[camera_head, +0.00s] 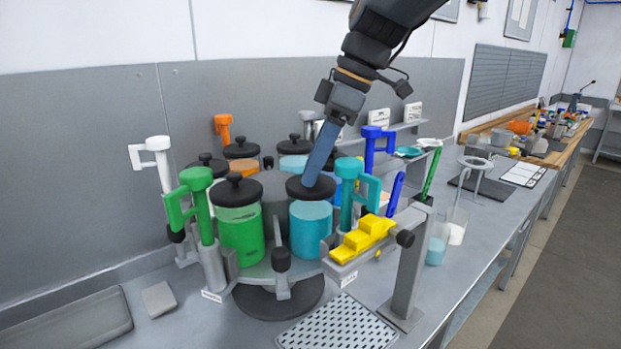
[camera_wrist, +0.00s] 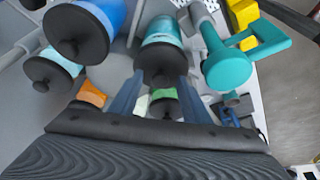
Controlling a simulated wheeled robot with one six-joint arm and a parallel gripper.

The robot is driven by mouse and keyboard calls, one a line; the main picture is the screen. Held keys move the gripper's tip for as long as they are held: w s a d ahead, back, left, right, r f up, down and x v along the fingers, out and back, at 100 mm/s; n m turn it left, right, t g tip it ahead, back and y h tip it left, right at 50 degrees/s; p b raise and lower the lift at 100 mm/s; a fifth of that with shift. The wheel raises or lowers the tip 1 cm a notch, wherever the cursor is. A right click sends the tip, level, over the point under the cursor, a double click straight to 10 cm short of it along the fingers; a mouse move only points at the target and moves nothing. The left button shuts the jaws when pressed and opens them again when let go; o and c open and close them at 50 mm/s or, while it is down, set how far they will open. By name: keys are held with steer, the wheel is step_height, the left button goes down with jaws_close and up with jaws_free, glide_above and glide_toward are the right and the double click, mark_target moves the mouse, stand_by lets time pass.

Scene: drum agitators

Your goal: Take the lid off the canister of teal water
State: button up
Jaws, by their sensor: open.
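The canister of teal water (camera_head: 311,232) stands at the front right of a round carousel, and its teal side also shows in the wrist view (camera_wrist: 164,32). Its black lid (camera_head: 297,190) is on, with a dark knob on top. In the wrist view the lid (camera_wrist: 160,58) lies between and just beyond the two blue fingers. My gripper (camera_head: 310,181) comes down from above onto the lid's middle, hiding the knob in the head view. In the wrist view my gripper (camera_wrist: 160,82) is open, with a finger either side of the knob; contact cannot be told.
A teal agitator (camera_head: 348,190) stands close right of the canister. A green-filled canister (camera_head: 240,238) is at its left, and more lidded canisters crowd behind. A yellow block (camera_head: 362,235) on a stand is at the front right. A perforated plate (camera_head: 338,325) lies in front.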

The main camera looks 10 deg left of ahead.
jaws_close()
steer(key=shift+r, duration=0.15)
